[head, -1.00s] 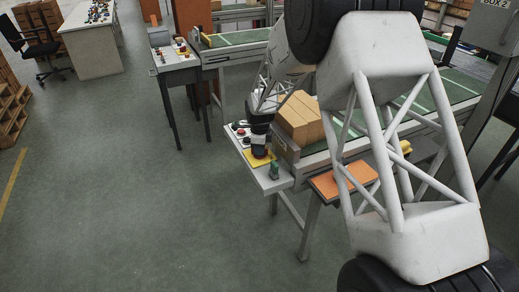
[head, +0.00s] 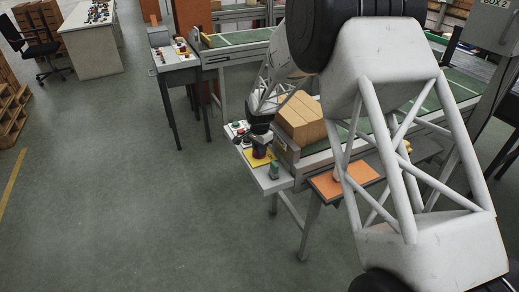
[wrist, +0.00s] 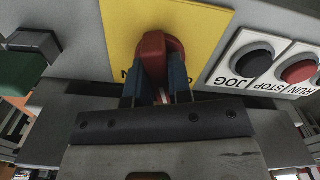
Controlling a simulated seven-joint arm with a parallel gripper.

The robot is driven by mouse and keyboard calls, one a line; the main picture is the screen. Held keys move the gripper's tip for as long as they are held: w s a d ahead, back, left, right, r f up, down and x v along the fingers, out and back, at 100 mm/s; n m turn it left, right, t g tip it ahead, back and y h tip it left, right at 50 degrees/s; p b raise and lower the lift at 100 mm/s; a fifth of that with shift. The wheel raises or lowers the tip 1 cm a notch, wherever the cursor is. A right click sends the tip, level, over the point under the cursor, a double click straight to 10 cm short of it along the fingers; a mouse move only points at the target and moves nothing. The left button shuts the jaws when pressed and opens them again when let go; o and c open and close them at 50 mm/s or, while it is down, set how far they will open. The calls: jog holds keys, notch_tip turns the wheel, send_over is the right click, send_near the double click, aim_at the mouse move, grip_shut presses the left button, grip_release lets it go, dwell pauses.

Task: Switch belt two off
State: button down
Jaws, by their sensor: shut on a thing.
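A red rotary switch knob (wrist: 160,55) stands on a yellow plate (wrist: 205,25) in the wrist view. My gripper (wrist: 158,88) has its two blue-grey fingers on either side of the knob, shut on it. Lettering on the plate is mostly hidden behind the fingers. In the head view, the yellow plate (head: 254,162) sits on the light control panel (head: 266,183) at the end of a green belt (head: 350,131). My gripper (head: 260,148) is down at the plate there, and the knob itself is too small to tell.
A black button (wrist: 254,60) marked JOG and a red button (wrist: 299,70) marked RUN STOP are close right of the knob. A dark green block-like control (wrist: 20,72) is at left. Cardboard boxes (head: 301,118) stand on the belt beside my arm.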

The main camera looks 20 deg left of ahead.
jog(key=n, duration=0.5)
dwell(0.4)
jog(key=c, duration=1)
grip_release()
jog(key=shift+c, duration=0.2)
jog(key=shift+r, duration=3.95)
jog(key=shift+d, duration=0.1)
